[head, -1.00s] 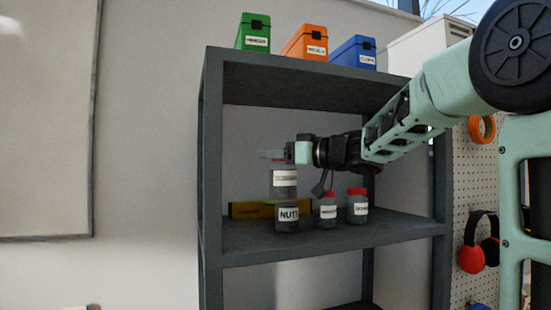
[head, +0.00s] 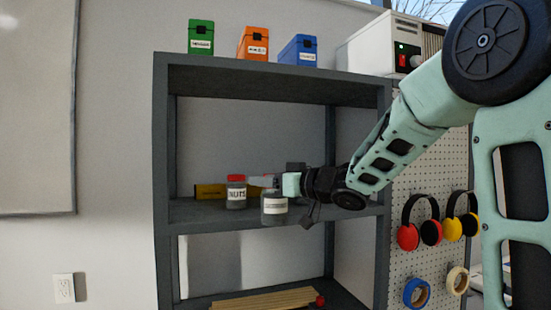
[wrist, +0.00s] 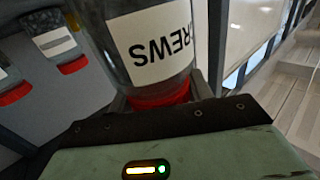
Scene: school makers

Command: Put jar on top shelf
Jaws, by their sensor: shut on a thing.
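My gripper (head: 268,183) is shut on a clear jar (head: 275,208) with a white label. It holds the jar upright by its red lid at the front edge of the middle shelf. In the wrist view the held jar (wrist: 145,45) shows a label ending in "REWS", and its red lid sits between the fingers. The dark grey shelf unit has a top shelf (head: 230,70) above my gripper. A red-lidded jar labelled NUTS (head: 236,192) stands on the middle shelf (head: 205,212), just left of the held jar.
Green (head: 201,37), orange (head: 253,43) and blue (head: 298,49) boxes stand on the top shelf, with narrow gaps between them. A yellow box (head: 209,191) lies behind the NUTS jar. Red-lidded jars (wrist: 52,35) show in the wrist view. Ear defenders (head: 420,222) hang on the pegboard right.

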